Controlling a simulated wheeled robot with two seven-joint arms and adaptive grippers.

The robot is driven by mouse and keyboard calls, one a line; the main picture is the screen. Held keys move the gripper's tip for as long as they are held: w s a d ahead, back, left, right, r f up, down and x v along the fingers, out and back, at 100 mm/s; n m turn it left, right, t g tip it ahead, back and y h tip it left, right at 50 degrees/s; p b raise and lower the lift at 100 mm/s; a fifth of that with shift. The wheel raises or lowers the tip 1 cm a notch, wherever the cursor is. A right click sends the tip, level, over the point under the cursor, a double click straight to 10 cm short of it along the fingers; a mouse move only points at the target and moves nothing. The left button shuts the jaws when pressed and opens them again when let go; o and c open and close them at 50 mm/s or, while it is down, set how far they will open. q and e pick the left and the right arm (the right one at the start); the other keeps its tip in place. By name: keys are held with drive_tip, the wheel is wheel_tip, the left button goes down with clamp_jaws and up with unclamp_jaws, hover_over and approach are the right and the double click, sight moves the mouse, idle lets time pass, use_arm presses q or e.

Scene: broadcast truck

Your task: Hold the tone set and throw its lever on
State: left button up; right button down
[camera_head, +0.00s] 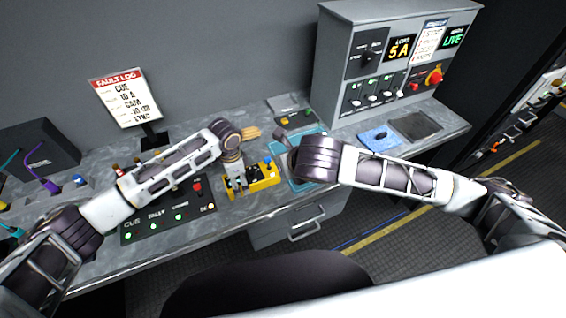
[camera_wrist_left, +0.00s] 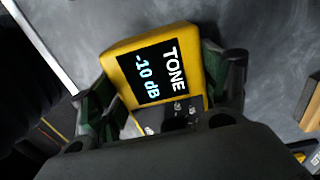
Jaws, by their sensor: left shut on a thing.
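The tone set is a yellow box (camera_head: 264,183) on the grey worktop. In the left wrist view its top (camera_wrist_left: 158,75) shows a black label reading TONE and -10 dB, with small dark and silver fittings below. My left gripper (camera_head: 237,188) is shut on the tone set; its green-padded fingers (camera_wrist_left: 160,90) lie on both sides of the box. The state of the set's lever cannot be made out. My right gripper (camera_head: 281,136) is just beyond its dark wrist, above the worktop beside the tone set; its fingers are mostly hidden.
A panel (camera_head: 165,222) with green lights and a red-topped lever lies left of the tone set. A teal tray (camera_head: 298,186) lies to its right, partly under my right arm. A fault log sign (camera_head: 124,97) and a large grey console (camera_head: 390,70) stand behind. A blue cloth (camera_head: 378,138) lies farther right.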

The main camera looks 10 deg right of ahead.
use_arm(q)
drive_tip(key=o, duration=1.3)
drive_tip(key=shift+r, duration=0.15)
drive_tip(key=shift+r, duration=5.9)
drive_tip(key=shift+s+f, duration=0.1)
